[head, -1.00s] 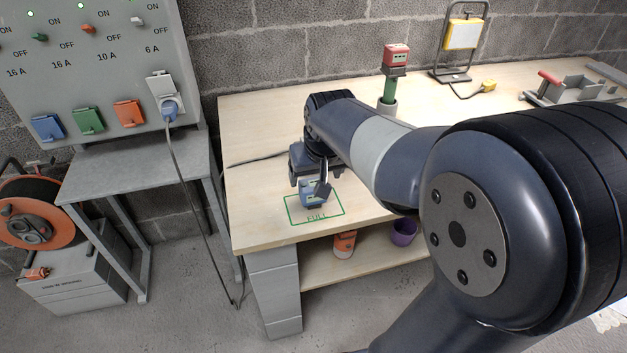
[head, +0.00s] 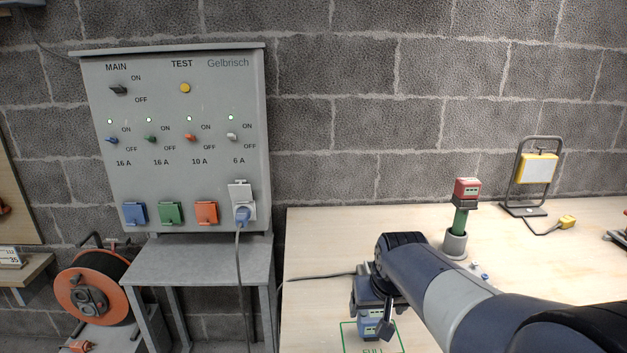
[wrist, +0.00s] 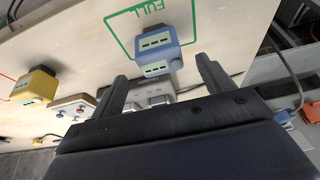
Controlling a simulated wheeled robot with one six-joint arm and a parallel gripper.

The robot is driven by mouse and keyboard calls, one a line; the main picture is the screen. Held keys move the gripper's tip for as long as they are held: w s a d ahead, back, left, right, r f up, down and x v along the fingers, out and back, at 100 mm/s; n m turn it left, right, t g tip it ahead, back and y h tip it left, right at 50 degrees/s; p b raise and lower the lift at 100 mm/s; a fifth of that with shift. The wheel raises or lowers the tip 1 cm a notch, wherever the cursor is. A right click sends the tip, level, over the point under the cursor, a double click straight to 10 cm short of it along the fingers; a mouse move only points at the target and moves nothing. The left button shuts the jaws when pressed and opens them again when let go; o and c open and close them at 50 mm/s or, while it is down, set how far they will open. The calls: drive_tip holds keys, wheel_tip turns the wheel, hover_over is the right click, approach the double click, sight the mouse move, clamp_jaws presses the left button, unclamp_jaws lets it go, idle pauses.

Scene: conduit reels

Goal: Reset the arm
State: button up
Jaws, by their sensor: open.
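My gripper (wrist: 163,70) is open and empty, with a finger to each side of the picture's middle in the wrist view. A blue block with dark slots (wrist: 157,52) stands in the green outline marked FULL (wrist: 112,22), just beyond the fingertips and apart from them. In the head view the blue block (head: 370,322) stands at the bottom, with my gripper (head: 374,300) low at the bench's left part, partly hiding it. My arm reaches in from the lower right, bent down at the wrist.
A grey power panel (head: 225,90) hangs on the wall, a blue plug (head: 242,215) in its right socket. A yellow block (wrist: 38,85) shows in the wrist view.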

sight(373, 311)
drive_tip(key=b+x, duration=0.1)
drive_tip(key=x, duration=0.7)
drive_tip(key=shift+f+b, duration=0.3)
drive_tip(key=shift+f, duration=0.1)
wheel_tip(373, 311, up, 3)
drive_tip(key=shift+r+p, duration=0.15)
drive_tip(key=shift+p, duration=0.4)
drive_tip(key=shift+r, duration=0.55)
drive_tip(key=shift+f, duration=0.1)
